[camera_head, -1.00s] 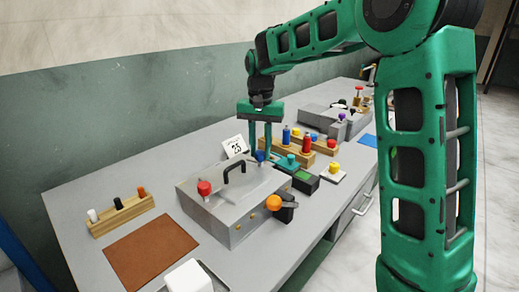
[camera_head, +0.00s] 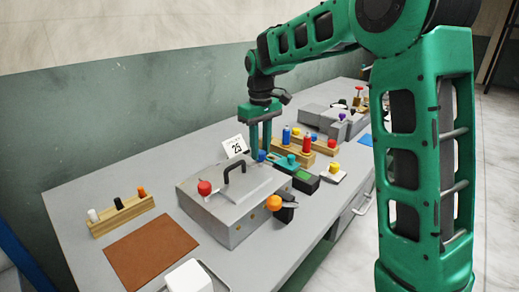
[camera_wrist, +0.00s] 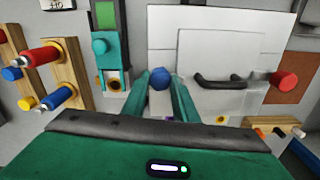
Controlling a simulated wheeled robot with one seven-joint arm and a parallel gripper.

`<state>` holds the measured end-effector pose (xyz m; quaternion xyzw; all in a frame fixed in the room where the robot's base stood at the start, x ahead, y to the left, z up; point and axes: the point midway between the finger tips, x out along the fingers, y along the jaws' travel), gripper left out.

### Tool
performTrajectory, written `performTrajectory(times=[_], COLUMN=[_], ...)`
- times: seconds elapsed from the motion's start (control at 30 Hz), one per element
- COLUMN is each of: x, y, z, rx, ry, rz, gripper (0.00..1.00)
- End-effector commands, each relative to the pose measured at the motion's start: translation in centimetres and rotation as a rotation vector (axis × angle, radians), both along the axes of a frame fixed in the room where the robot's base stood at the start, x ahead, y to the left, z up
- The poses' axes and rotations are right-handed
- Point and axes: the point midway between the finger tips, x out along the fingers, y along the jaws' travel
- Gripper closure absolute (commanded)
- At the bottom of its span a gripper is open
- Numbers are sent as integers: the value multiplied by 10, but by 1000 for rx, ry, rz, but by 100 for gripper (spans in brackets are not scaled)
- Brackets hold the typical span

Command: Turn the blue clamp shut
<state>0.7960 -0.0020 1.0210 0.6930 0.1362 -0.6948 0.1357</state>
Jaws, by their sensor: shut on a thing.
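The blue clamp (camera_wrist: 160,79) is a small blue knob at the edge of the grey press (camera_head: 222,222). In the head view the blue clamp (camera_head: 262,156) shows at the press's far right corner, just under my fingertips. My gripper (camera_head: 260,148) reaches down to it from above. In the wrist view my gripper (camera_wrist: 161,84) has its two green fingers on either side of the blue knob, shut on it. The press lid has a black handle (camera_head: 234,170) and a red knob (camera_head: 204,188) near its left end.
A brown mat (camera_head: 150,250) lies at the left.

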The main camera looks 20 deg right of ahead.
Motion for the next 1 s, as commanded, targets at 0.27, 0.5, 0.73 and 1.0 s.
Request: performTrajectory(times=[0.27,0.5,0.73,1.0], x=[4,4,4,4], y=[0,-1,-1,-2], z=[3,3,3,3], rx=[0,0,-1,-1], ry=[-13,-13,-14,-15], rz=[200,302,341,345], gripper=[96,96,96,96])
